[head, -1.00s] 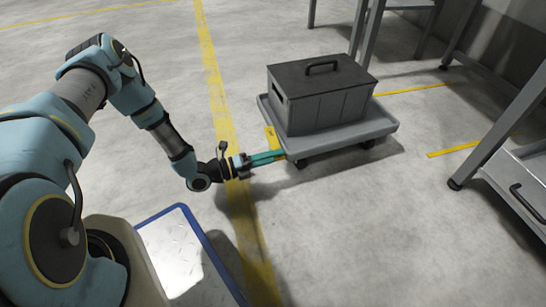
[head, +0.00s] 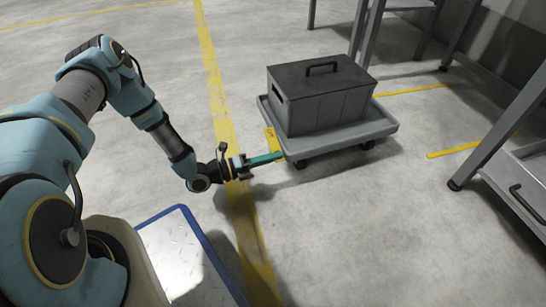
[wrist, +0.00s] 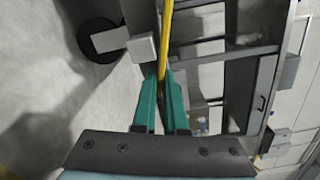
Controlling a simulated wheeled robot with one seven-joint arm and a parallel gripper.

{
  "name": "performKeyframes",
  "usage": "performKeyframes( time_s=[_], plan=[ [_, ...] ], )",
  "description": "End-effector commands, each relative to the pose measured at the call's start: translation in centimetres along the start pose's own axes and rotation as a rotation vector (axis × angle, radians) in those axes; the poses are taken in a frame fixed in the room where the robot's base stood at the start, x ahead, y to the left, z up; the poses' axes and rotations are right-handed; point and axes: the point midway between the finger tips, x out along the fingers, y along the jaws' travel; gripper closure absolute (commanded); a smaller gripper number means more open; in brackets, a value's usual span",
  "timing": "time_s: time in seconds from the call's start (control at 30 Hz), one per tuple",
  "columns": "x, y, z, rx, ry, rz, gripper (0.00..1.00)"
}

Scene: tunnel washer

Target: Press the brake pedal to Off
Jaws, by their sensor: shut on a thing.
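A yellow pedal plate (head: 270,138), which looks like the brake pedal, sticks out at the left edge of the grey platform cart (head: 335,144). My gripper (head: 282,156) reaches it from the left with its teal fingers together, low beside the cart's front left corner. In the wrist view the yellow pedal (wrist: 167,32) shows as a narrow strip running down to the fingertips (wrist: 162,78), which are shut on it. The fingers hide its lower end. No On or Off marking is readable.
A dark grey lidded box (head: 322,95) with a handle sits on the cart. In the wrist view, a dark caster wheel (wrist: 88,40) lies left of the fingers. A metal table frame (head: 500,120) with a drawer stands right. Open floor surrounds the cart's left and front.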

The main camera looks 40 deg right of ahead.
Motion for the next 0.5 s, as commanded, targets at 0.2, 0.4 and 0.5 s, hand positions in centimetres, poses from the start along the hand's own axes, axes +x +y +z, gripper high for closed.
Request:
performKeyframes(
  time_s=[0.2, 0.4, 0.5],
  plan=[
    [-0.1, -0.5, 0.2, -0.075, -0.003, 0.001, 1.0],
    [-0.1, -1.2, 0.3, -0.214, -0.005, 0.0, 1.0],
    [-0.1, -1.5, 0.4, -0.291, -0.005, 0.0, 1.0]
  ],
)
